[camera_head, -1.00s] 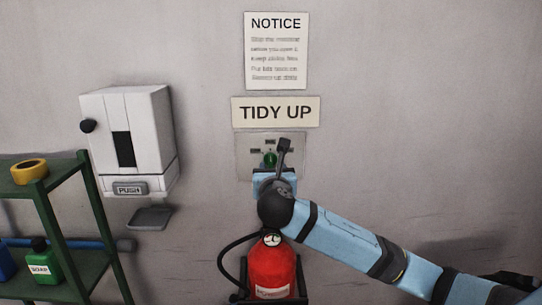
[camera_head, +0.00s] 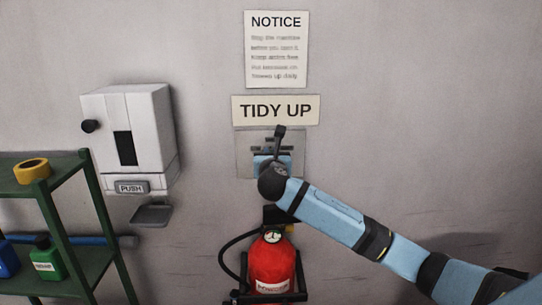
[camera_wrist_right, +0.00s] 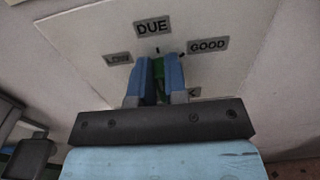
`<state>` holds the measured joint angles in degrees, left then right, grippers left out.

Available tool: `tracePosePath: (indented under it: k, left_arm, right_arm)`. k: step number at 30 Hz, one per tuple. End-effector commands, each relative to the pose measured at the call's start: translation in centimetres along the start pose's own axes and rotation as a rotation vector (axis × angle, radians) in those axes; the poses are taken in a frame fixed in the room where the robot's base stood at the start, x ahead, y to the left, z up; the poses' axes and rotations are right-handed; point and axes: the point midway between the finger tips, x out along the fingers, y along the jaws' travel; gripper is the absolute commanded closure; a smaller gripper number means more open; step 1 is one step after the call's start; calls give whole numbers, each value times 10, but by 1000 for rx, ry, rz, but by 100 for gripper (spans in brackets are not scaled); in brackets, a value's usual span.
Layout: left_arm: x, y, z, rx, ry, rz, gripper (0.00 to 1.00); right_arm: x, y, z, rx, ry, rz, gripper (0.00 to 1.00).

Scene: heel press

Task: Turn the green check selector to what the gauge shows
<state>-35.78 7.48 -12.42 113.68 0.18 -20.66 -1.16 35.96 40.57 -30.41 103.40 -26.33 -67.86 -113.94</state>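The green check selector (camera_wrist_right: 158,72) is on a pale wall panel, between the two blue fingers of my right gripper (camera_wrist_right: 159,78) in the right wrist view. The fingers look closed against its sides. Labels LOW (camera_wrist_right: 118,59), DUE (camera_wrist_right: 152,27) and GOOD (camera_wrist_right: 208,45) surround it; a fourth label (camera_wrist_right: 194,92) is mostly hidden by the gripper. A dark tick shows below DUE. In the head view my right gripper (camera_head: 268,162) covers the selector on the panel (camera_head: 244,160). The round gauge (camera_head: 272,237) sits atop the red extinguisher (camera_head: 272,265); its reading is too small to tell. My left gripper is not in view.
A white dispenser (camera_head: 150,120) with a tray hangs on the wall at left. A green shelf (camera_head: 75,185) with yellow tape (camera_head: 32,170) and bottles (camera_head: 46,262) stands at far left. A TIDY UP sign (camera_head: 276,110) is just above the panel. Wall to the right is clear.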

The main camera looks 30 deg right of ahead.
Motion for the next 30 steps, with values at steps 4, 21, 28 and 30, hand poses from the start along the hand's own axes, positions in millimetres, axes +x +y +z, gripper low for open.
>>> tracePosePath:
  k: [4, 21, 28, 30]
  left_arm:
    - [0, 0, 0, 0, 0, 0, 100]
    - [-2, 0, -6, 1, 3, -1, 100]
    - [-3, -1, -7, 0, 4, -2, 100]
    - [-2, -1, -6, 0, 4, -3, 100]
  right_arm:
    - [0, 0, 0, 0, 0, 0, 100]
    - [0, -4, -1, 220, 2, -1, 100]
    - [-1, -7, -3, 430, 2, -1, 100]
    - [-1, -8, -3, 493, 2, -1, 100]
